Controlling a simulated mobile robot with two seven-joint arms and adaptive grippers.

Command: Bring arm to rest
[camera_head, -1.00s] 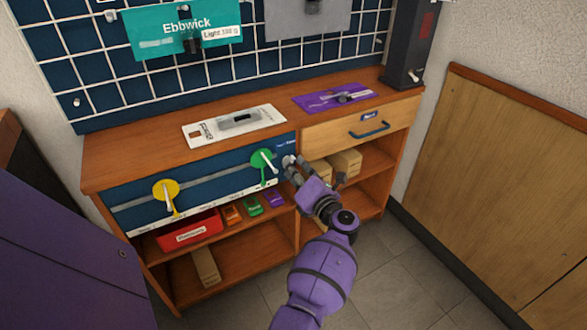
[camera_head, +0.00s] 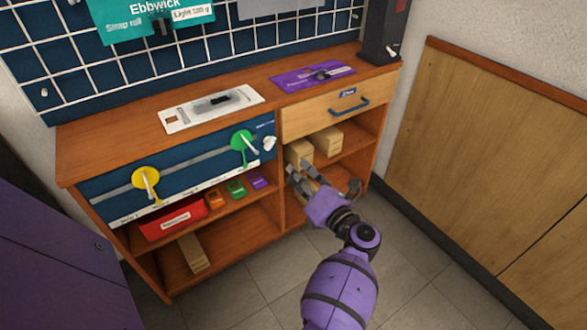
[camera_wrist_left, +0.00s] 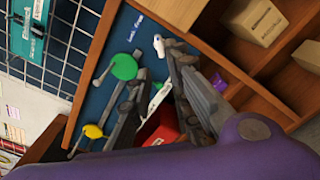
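My left gripper (camera_head: 322,180) is open and empty, its fingers spread apart. It hangs in front of the shelf unit, below the drawer and to the lower right of the white knob (camera_head: 269,143). Its two fingers (camera_wrist_left: 160,72) also show apart in the left wrist view, with nothing between them. The blue panel (camera_head: 195,165) carries a yellow dial (camera_head: 145,180) and a green dial (camera_head: 242,140), each with a pale lever. My right gripper is in neither view.
Cardboard boxes (camera_head: 328,140) stand on the upper right shelf, partly behind the gripper. A drawer with a blue handle (camera_head: 349,105) is shut above them. A red bin (camera_head: 175,218) sits on the left shelf. The floor (camera_head: 430,255) at right is clear.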

